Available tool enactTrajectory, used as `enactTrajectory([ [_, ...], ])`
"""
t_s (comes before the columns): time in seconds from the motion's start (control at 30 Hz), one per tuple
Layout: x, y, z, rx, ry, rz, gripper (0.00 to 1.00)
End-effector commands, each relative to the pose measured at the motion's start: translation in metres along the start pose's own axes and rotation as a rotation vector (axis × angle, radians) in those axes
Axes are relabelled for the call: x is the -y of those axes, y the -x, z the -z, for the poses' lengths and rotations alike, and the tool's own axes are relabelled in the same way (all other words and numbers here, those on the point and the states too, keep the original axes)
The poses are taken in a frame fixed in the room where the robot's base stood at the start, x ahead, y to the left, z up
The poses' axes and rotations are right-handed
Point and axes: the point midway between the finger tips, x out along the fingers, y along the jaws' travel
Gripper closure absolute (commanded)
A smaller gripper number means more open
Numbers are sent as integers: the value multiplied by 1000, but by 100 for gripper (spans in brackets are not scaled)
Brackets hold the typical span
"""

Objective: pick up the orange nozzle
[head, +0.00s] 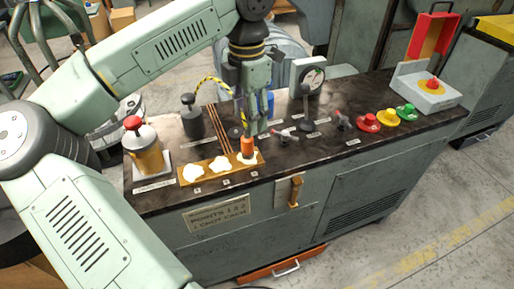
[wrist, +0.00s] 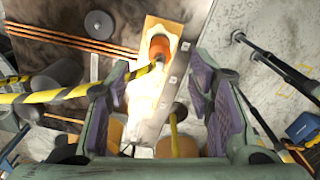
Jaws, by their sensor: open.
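The orange nozzle (head: 247,146) stands upright at the right end of a wooden strip (head: 206,182), over the rightmost of its white patches. In the wrist view, the nozzle (wrist: 159,46) is at the upper middle, with a yellow-and-black striped hose running to it from the left. My gripper (head: 256,128) points down just above and beside the nozzle. In the wrist view, my gripper (wrist: 165,82) has its purple-padded fingers spread apart and empty, and the nozzle lies just beyond the fingertips. Some of the white patch is hidden by the hose.
A bottle with a red top (head: 142,147) stands left of the strip. Thin copper rods (head: 217,127) lie behind it. Small levers (head: 285,133), coloured buttons (head: 384,117) and a red-lidded box (head: 425,90) occupy the counter (head: 330,150) to the right.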

Motion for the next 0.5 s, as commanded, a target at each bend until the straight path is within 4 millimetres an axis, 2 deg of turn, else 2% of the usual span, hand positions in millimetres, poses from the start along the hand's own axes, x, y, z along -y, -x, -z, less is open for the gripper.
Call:
enactTrajectory([
  [0.2,1,-33,0,4,-2,5,52],
  [0.5,2,-60,2,6,-4,8,52],
])
